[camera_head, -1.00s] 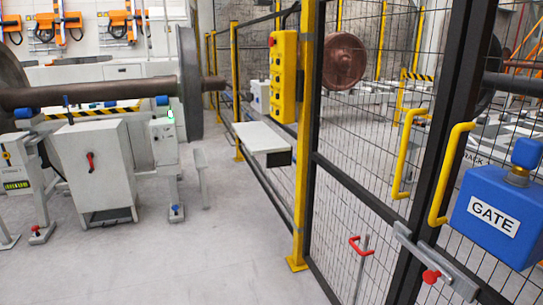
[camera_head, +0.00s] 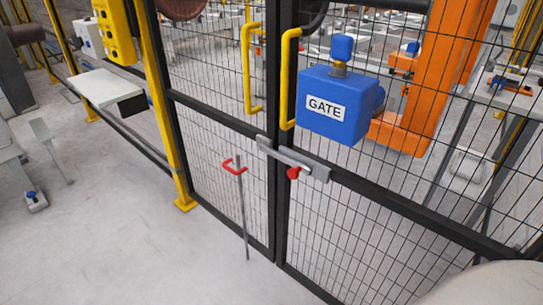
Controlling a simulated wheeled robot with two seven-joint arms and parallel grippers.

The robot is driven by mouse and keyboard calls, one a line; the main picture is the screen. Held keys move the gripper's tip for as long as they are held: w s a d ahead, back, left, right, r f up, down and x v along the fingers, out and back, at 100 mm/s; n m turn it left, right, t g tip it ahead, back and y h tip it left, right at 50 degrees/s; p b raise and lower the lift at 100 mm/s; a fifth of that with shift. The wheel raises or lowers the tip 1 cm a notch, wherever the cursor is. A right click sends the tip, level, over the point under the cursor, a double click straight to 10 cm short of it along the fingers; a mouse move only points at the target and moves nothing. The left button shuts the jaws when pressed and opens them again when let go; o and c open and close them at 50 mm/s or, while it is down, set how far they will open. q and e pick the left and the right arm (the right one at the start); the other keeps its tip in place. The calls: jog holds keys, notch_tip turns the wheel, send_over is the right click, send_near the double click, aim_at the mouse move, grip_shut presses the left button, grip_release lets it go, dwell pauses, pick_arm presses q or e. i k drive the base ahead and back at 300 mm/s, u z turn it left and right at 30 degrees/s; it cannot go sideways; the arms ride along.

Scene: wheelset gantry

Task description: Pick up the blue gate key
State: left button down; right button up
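The blue gate key (camera_head: 342,47) stands upright in a brass-coloured collar on top of the blue box labelled GATE (camera_head: 338,122). Its blue head shows clearly above the collar, and the part inside the lock is hidden. The box is mounted on the black mesh gate, just right of the yellow handles. Neither of my grippers is in view.
Two yellow handles (camera_head: 252,70) flank the gate's middle posts. A grey latch bar with a red knob (camera_head: 293,173) crosses below the box. A red-handled rod (camera_head: 240,205) stands at left. A small shelf (camera_head: 105,85) juts out farther left. The floor in front is clear.

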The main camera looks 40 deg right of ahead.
aim_at(342, 49)
jog(key=z, duration=0.75)
jog(key=i, duration=0.1)
jog(key=z, duration=0.85)
